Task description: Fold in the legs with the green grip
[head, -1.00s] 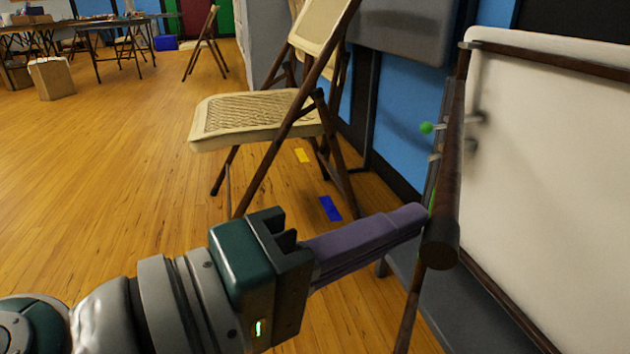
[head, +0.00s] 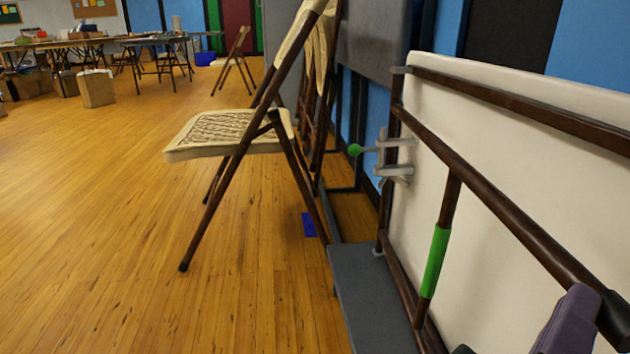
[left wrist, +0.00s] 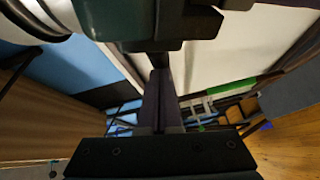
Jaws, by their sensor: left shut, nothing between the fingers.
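A folding table with a white top (head: 520,110) stands on its edge at the right of the head view. Its brown tube legs (head: 490,215) slant down to the right, away from the top rail, and end in a dark foot. The green grip (head: 434,262) is a sleeve on the bar that runs down from the leg tube; it also shows in the left wrist view (left wrist: 236,87). My left gripper (head: 572,318) has a purple finger by the foot end of the leg, at the bottom right. In the left wrist view its fingers (left wrist: 160,95) are together and empty. My right gripper is out of view.
A grey support (head: 370,300) lies under the table. A clamp with a green knob (head: 355,150) is at its far end. A tan folding chair (head: 225,132) stands to the left, with open wooden floor (head: 100,230) beyond. Tables and boxes are far back.

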